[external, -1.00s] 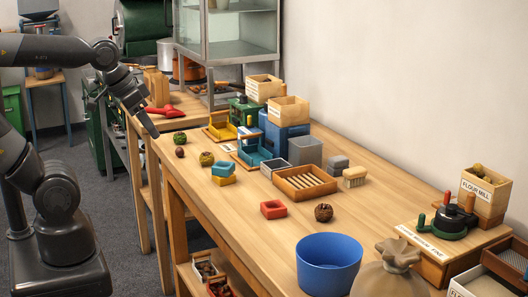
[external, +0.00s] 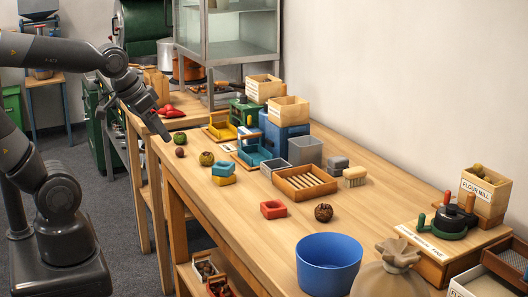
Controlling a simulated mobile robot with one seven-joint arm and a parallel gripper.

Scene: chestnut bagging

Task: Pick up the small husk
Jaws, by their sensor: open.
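Several small round husk-like things lie on the long wooden table (external: 262,222). A green one (external: 179,138) and a smaller reddish-brown one (external: 180,152) lie near its far left end. An olive-green one (external: 206,158) lies a little to their right, and a dark brown one (external: 323,212) lies toward the middle. The reddish-brown one looks smallest, but I cannot tell for certain which is the small husk. My gripper (external: 165,137) points down at the table's far left edge, just left of the green and reddish-brown ones. It is open; its fingertips are small and hard to make out.
Blue and yellow blocks (external: 223,172) stand beside the olive-green one. A red tray (external: 273,209), a slatted wooden tray (external: 305,196), a grey bin (external: 305,151) and a blue bucket (external: 328,282) stand further right. The table's front left stretch is clear.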

